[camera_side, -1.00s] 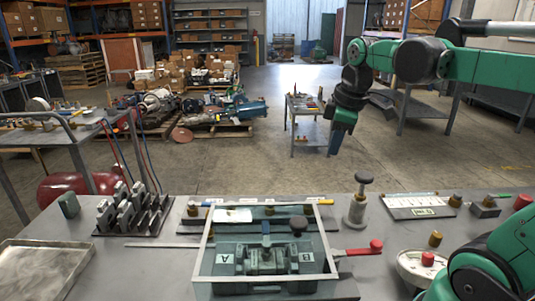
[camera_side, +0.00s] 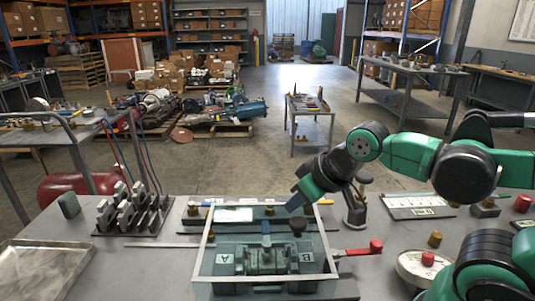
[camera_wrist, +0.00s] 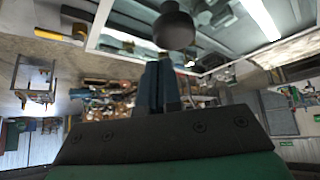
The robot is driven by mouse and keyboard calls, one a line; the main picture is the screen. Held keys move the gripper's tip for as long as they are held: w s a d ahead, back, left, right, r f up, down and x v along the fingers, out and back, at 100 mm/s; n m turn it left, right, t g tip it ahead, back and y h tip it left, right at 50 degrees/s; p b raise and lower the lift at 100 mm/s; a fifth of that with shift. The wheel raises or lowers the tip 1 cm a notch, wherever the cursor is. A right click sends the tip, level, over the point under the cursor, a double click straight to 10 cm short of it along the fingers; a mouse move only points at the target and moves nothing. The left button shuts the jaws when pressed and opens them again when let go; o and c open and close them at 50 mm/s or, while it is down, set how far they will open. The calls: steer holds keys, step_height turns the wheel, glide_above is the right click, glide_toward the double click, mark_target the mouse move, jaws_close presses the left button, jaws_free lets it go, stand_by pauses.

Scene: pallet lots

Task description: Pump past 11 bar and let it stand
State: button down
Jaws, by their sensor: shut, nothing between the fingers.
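A clear-walled box with a pale frame (camera_side: 205,252) stands at the front of the bench, with a dark green fixture (camera_side: 265,262) labelled A and B inside. A black round knob (camera_side: 297,224) stands at its back right; it also shows large in the wrist view (camera_wrist: 174,28). A lever with a red knob (camera_side: 375,246) sticks out from the box's right side.
A metal plunger-like piece (camera_side: 355,212) stands behind my gripper's right side. A rack of grey blocks (camera_side: 130,212) and an empty metal tray (camera_side: 45,270) are at the left. A labelled white panel (camera_side: 415,206) lies at the right.

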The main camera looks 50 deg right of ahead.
steer(key=w+d+r+n+g+h, duration=0.1)
steer(key=d+r+n+g, duration=0.3)
steer(key=d+r, duration=0.55)
step_height(320, 180, up, 4)
steer(key=n+g, duration=0.3)
steer(key=n, duration=0.2)
glide_above(365, 175)
steer(key=shift+s+a+y, duration=0.1)
steer(key=shift+y, duration=0.3)
step_height(365, 175, down, 14)
steer(key=shift+f, duration=1.8)
steer(key=shift+r, duration=0.15)
